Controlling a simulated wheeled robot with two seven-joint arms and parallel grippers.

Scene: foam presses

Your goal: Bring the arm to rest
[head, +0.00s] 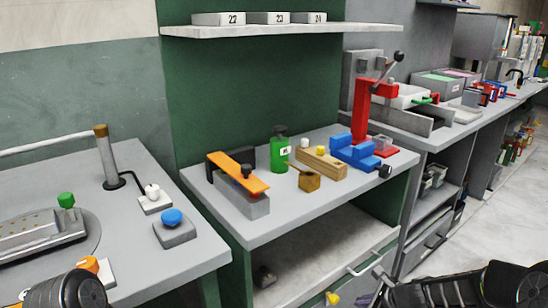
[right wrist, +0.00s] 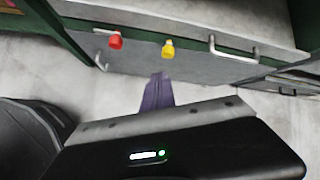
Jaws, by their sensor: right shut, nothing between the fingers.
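My right arm (head: 460,288) comes in at the lower right of the head view, low in front of the middle bench. The purple fingers of my right gripper (right wrist: 158,92) show in the right wrist view, shut and empty. They point toward the drawer front and appear apart from it, over the pale floor. Only a dark part of my left arm (head: 75,290) shows at the lower left of the head view. My left gripper is out of view.
The middle bench (head: 225,213) holds an orange-levered press (head: 238,172), a green bottle (head: 279,150), a wooden block (head: 321,163), a blue vise (head: 355,152) and a red press (head: 360,110). A red knob (right wrist: 115,40) and yellow knob (right wrist: 168,48) are near the gripper.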

